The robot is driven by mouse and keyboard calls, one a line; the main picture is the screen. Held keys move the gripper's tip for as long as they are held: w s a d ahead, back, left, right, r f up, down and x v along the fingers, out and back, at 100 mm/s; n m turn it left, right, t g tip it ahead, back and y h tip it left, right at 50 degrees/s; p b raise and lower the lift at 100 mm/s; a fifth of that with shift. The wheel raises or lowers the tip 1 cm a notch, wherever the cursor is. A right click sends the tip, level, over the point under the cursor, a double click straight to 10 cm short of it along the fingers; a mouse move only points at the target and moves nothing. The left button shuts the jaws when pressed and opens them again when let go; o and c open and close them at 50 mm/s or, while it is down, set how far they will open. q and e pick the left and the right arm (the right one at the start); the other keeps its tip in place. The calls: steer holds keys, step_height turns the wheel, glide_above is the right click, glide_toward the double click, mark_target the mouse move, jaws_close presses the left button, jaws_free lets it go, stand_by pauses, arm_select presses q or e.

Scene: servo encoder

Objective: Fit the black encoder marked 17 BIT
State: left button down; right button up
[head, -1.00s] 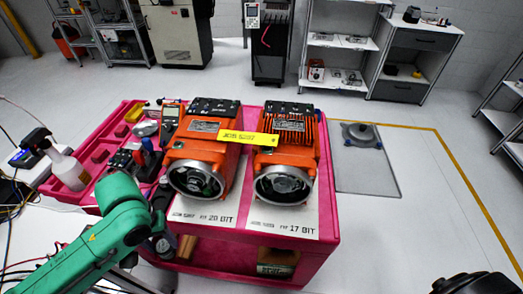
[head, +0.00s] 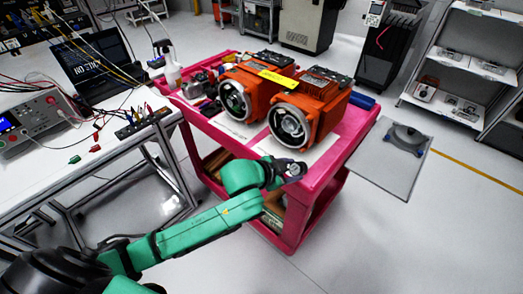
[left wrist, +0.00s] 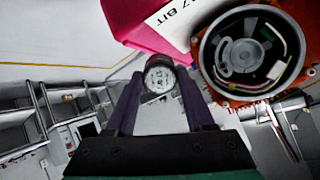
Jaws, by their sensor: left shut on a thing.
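Two orange motors stand on the pink cart (head: 345,155). The right motor (head: 318,92) has its round open end (head: 289,125) facing me, above a white card. The left motor (head: 262,72) stands beside it. In the left wrist view, the right motor's open housing (left wrist: 250,50) shows wires and a grey part inside, next to a card (left wrist: 180,18) reading "7 BIT". My left gripper (head: 290,170) is at the cart's front edge, shut on a small round encoder (left wrist: 158,80) with a dark rim and pale face. The encoder is apart from the motor. My right gripper is out of view.
A yellow tag (head: 278,79) lies across the motors. A bench (head: 105,132) with a laptop (head: 88,68) and leads stands at the left. Shelves (head: 470,62) stand behind.

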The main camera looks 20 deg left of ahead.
arm_select(q)
steer(key=w+a+n+t+b, duration=0.2)
steer(key=w+a+t, duration=0.4)
steer(key=a, duration=0.5)
steer(key=shift+t+h, duration=0.3)
steer(key=shift+t, duration=0.3)
steer(key=x, duration=0.5)
steer(key=shift+w+d+r+b, duration=0.15)
steer(key=shift+w+d+b, duration=0.15)
steer(key=shift+d, duration=0.05)
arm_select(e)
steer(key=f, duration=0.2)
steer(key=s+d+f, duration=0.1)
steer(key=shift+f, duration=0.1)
arm_select(q)
steer(key=shift+b+x, duration=0.85)
steer(key=shift+x, duration=0.65)
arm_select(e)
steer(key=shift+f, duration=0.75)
